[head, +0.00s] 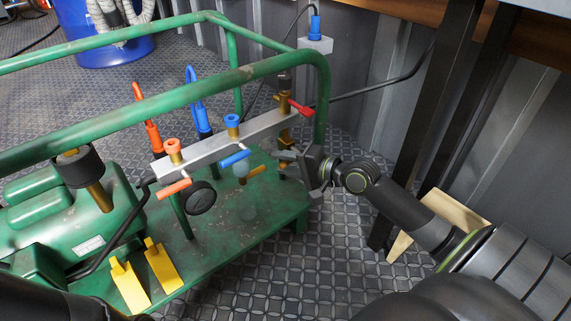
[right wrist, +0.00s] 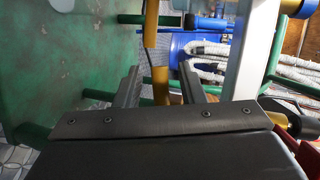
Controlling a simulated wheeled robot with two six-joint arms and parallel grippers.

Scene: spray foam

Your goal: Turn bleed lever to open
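A grey manifold bar (head: 225,143) is mounted on the green frame. It carries an orange lever (head: 174,188), a blue lever (head: 235,158) and, at its right end, a red lever (head: 300,107) on a brass fitting. I cannot tell for certain which is the bleed lever. My right gripper (head: 284,160) is below the bar's right end. In the right wrist view its two fingers (right wrist: 160,84) are apart, with a yellow-brass part (right wrist: 161,93) showing between them; contact is unclear. My left gripper is out of view.
The green frame's top rail (head: 180,100) runs above the bar. A round black gauge (head: 201,197) hangs beneath it. A blue drum (head: 100,40) stands behind. Metal floor (head: 330,260) is clear in front.

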